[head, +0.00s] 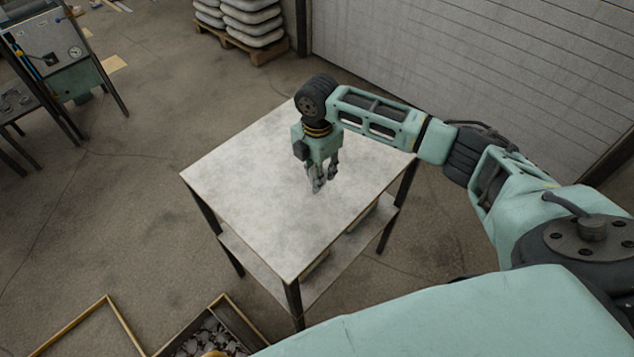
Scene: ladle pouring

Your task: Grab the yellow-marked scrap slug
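A dark-walled bin (236,318) with a wooden rim holds several grey scrap pieces (205,338) at the bottom edge of the head view. A small yellow patch (214,353) shows among them, cut off by the frame edge. I cannot tell whether it is the marked slug. My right gripper (324,187) points down over the table, far up and right of the bin. Its two fingers look apart, with nothing visible between them. My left gripper is not in view.
The pale-topped table (250,180) is bare and has a lower shelf. A yellow-edged frame (75,325) lies left of the bin. A machine with a gauge (60,50) stands at upper left. Stacked sacks (250,25) sit on a pallet at the back. Floor left of the table is open.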

